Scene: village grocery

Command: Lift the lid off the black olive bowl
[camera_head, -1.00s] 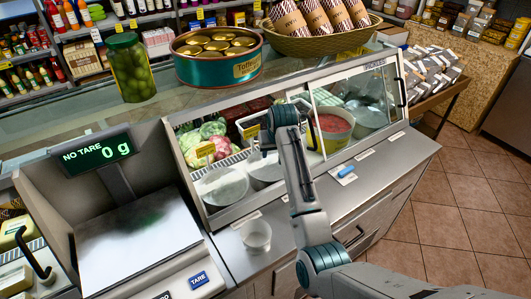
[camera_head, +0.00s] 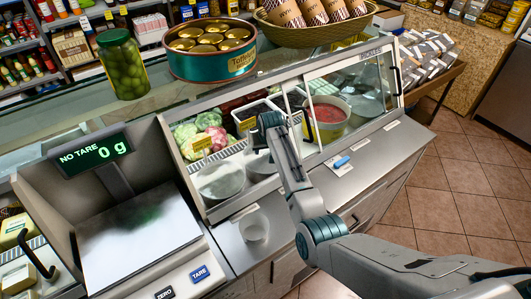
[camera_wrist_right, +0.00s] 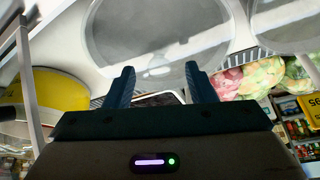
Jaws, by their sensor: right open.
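My right gripper (camera_head: 262,142) is at the open front of the glass display case, over the covered bowls. In the right wrist view its two dark fingers (camera_wrist_right: 160,84) are apart with nothing between them. A round, greyish see-through lid (camera_wrist_right: 155,25) lies just beyond the fingertips. A second lid (camera_wrist_right: 285,22) shows at the right edge of that view. In the head view two covered bowls stand at the case front, one at left (camera_head: 221,182) and one partly behind the gripper (camera_head: 260,166). I cannot tell which holds black olives. My left gripper is out of view.
A bowl of red food (camera_head: 328,116) and cauliflower (camera_head: 187,135) are in the case. The glass panel (camera_head: 350,95) covers its right part. A small clear cup (camera_head: 254,227) and blue object (camera_head: 342,161) sit on the counter ledge. A scale (camera_head: 140,235) stands at left.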

